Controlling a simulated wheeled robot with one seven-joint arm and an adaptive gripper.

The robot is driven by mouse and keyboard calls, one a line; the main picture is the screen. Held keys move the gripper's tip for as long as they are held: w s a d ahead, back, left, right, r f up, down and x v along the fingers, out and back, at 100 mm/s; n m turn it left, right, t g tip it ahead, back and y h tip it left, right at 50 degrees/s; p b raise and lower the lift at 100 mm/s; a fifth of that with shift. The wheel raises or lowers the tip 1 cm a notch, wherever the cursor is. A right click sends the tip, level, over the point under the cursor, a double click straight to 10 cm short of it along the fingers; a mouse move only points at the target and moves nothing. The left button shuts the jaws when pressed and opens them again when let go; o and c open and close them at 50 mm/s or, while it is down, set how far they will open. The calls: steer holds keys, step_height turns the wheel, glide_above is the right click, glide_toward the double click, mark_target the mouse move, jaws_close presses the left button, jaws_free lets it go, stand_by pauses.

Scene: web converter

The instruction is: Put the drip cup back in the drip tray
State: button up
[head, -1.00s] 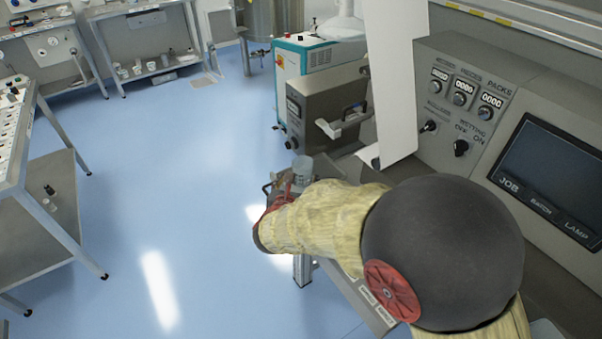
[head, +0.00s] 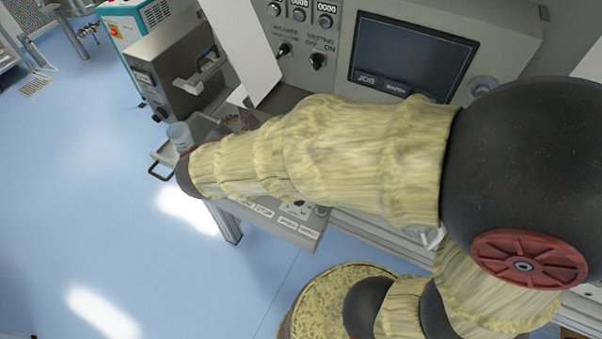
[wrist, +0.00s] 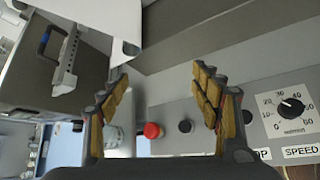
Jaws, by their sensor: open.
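A small translucent pale cup (head: 180,137) shows in the head view just beyond the end of my arm. It looks upright, at or on a shallow pale tray (head: 163,154) with a dark handle; whether it sits inside the tray I cannot tell. In the wrist view the cup (wrist: 114,136) is low, beside and partly behind the left finger. My gripper (wrist: 160,72) is open and empty, with its fingers well apart. In the head view my arm hides the gripper and part of the tray area.
A sloped panel has a red button (wrist: 153,131) and a speed knob (wrist: 291,108). A grey box (head: 172,65) with a bracket stands behind the cup. A white sheet (head: 241,45) hangs near it. A screen panel (head: 413,57) is behind my arm. Blue floor (head: 90,190) is open at left.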

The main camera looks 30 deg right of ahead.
steer(key=s+d+r+m+g+y, duration=0.15)
steer(key=s+d+m+g, duration=0.25)
steer(key=s+d+m, duration=0.6)
steer(key=s+a+r+m+y, duration=0.2)
steer(key=s+a+m, duration=0.1)
steer(key=s+m, duration=0.2)
steer(key=s+a+r+m+y, duration=0.2)
steer(key=s+a+m+y, duration=0.1)
steer(key=s+m, duration=0.3)
steer(key=shift+s+a+m+t, duration=0.2)
steer(key=shift+a+m+t, duration=0.05)
steer(key=shift+m+t, duration=0.05)
steer(key=shift+c, duration=0.2)
